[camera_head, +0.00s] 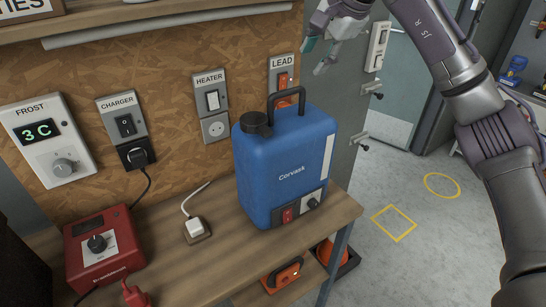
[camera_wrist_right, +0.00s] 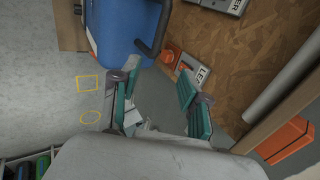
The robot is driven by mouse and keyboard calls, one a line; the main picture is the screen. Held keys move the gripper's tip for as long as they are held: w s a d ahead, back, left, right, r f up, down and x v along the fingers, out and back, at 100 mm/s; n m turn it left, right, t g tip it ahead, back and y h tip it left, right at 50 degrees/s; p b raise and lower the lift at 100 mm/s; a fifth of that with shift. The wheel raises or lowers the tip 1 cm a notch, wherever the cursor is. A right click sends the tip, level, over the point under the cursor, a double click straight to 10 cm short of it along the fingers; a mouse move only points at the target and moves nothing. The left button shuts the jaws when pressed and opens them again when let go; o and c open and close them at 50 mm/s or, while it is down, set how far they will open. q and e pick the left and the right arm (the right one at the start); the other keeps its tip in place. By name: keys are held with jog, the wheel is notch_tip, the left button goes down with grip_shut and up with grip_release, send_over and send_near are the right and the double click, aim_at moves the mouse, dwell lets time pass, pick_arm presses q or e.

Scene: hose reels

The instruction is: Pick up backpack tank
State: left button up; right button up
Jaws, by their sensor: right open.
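The backpack tank is a blue upright container (camera_head: 280,165) labelled "Corvask", with a black cap and a black top handle (camera_head: 287,100). It stands on the wooden bench near its right end. My right gripper (camera_head: 321,52) is open and empty, above and behind the tank near the top of the view. In the right wrist view the open fingers (camera_wrist_right: 155,103) point toward the tank (camera_wrist_right: 118,28) and its handle (camera_wrist_right: 156,38), apart from both. My left gripper is not in view.
The wooden bench (camera_head: 222,262) also holds a red charger box (camera_head: 103,248) and a white plug (camera_head: 196,228). Wall switches, including the LEAD switch (camera_head: 283,80), are behind the tank. An orange device (camera_head: 284,275) sits on a lower shelf.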

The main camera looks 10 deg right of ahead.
aim_at(296, 89)
jog(key=p+x, duration=0.1)
jog(key=x, duration=0.5)
jog(key=shift+s+f+p, duration=0.15)
jog(key=shift+f+p, duration=0.25)
jog(key=shift+f, duration=0.15)
jog(key=shift+w+a+f+p, duration=0.25)
jog(key=shift+f+p, duration=0.15)
jog(key=shift+p, duration=0.1)
jog(key=shift+w+a+f+p, duration=0.15)
jog(key=shift+w+f+p, duration=0.15)
jog(key=shift+p, duration=0.2)
jog(key=x, duration=0.2)
jog(key=shift+w+a+f+p, duration=0.1)
jog(key=shift+f+p, duration=0.15)
jog(key=shift+p, duration=0.15)
jog(key=shift+w+f, duration=0.2)
jog(key=shift+f, duration=0.2)
jog(key=shift+s, duration=0.1)
jog(key=c, duration=0.3)
grip_shut()
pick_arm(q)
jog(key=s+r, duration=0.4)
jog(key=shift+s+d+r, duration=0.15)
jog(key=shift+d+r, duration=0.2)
